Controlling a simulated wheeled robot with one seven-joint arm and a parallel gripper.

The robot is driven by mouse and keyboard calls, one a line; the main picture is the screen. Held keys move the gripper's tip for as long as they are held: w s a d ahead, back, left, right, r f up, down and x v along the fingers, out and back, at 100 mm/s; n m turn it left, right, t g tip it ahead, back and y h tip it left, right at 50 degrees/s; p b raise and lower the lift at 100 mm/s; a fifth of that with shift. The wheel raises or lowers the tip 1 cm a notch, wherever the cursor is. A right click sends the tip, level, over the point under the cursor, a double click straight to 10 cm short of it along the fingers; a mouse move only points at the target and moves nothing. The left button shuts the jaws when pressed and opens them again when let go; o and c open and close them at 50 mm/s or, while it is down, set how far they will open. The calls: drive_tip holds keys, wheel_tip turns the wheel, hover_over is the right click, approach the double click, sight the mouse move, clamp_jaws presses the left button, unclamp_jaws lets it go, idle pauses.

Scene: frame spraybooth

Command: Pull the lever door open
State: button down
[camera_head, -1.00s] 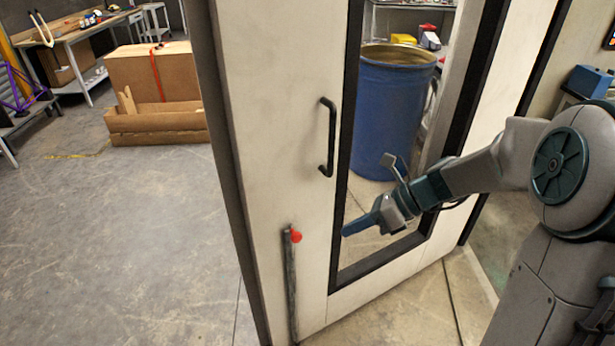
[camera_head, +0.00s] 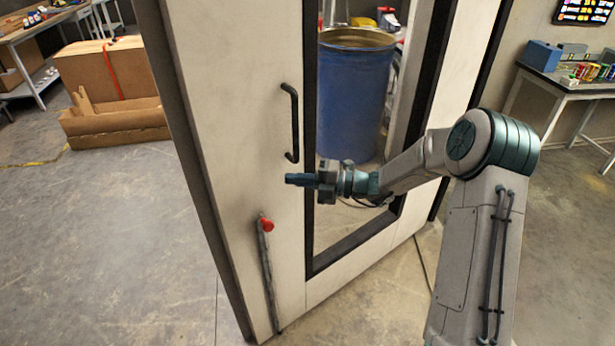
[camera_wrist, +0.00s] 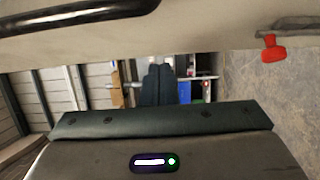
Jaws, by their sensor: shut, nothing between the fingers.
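The pale door (camera_head: 225,110) stands upright with a dark-framed window; I cannot tell whether it is latched. A black bar handle (camera_head: 293,122) is on its face left of the window. A dark lever (camera_head: 267,285) with a red knob (camera_head: 266,225) at its top is low on the door. My gripper (camera_head: 288,179) is shut and empty, just below the handle and above and right of the knob, touching neither as far as I can see. In the wrist view, my fingers (camera_wrist: 157,85) point ahead, the handle (camera_wrist: 80,14) is upper left and the red knob (camera_wrist: 272,48) upper right.
A blue drum (camera_head: 352,95) shows through the window. A cardboard box (camera_head: 100,70) stands on the floor at the left, and a table (camera_head: 565,90) with small items is at the right. The floor left of the door is clear.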

sight(256, 168)
drive_tip(key=w+a, duration=0.1)
drive_tip(key=a, duration=0.1)
drive_tip(key=a+p, duration=0.1)
drive_tip(key=a, duration=0.1)
drive_tip(key=w+a, duration=0.1)
drive_tip(key=a, duration=0.1)
drive_tip(key=shift+w+a+p, duration=0.2)
drive_tip(key=shift+w+p, duration=0.1)
drive_tip(key=shift+p, duration=0.05)
drive_tip(key=shift+w+a, duration=0.35)
drive_tip(key=shift+w, duration=0.05)
drive_tip(key=shift+w, duration=0.1)
